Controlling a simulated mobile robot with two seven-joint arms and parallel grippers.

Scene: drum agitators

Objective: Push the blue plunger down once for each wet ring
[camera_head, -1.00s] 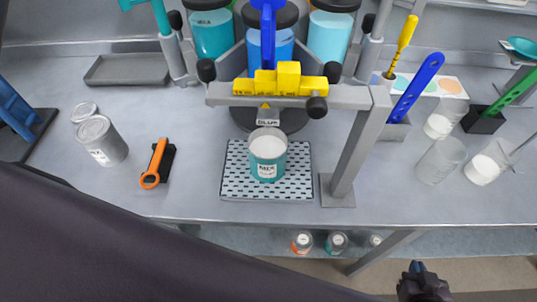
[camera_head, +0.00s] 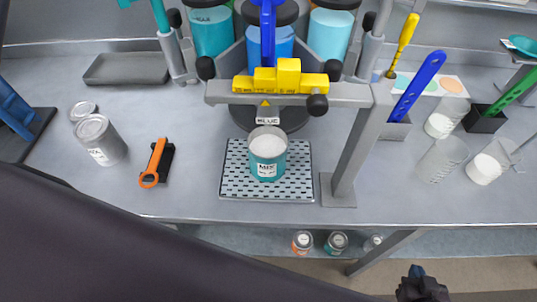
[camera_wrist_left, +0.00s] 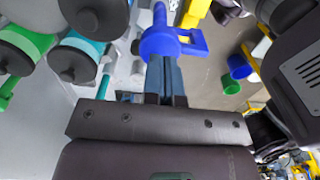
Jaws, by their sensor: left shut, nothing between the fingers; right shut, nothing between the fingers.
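The blue plunger (camera_head: 267,35) stands upright above the yellow slotted block (camera_head: 280,80) on a grey frame; its top is cut off by the picture edge. In the left wrist view its blue knob (camera_wrist_left: 162,42) lies just ahead of my left gripper (camera_wrist_left: 164,62), whose blue fingers are shut and empty. The fingertips look very near the knob; I cannot tell whether they touch. A teal MIX can (camera_head: 267,168) with pale contents stands under the spout labelled BLUE. My right gripper (camera_head: 417,270) is shut and empty below the bench's front edge. I cannot make out any wet rings.
The can stands on a perforated plate (camera_head: 235,187). Left lie an orange-handled tool (camera_head: 153,165), a grey can (camera_head: 100,140) and an empty tray (camera_head: 127,69). Right stand a grey post (camera_head: 350,165), clear cups (camera_head: 441,158) and a colour card (camera_head: 452,84).

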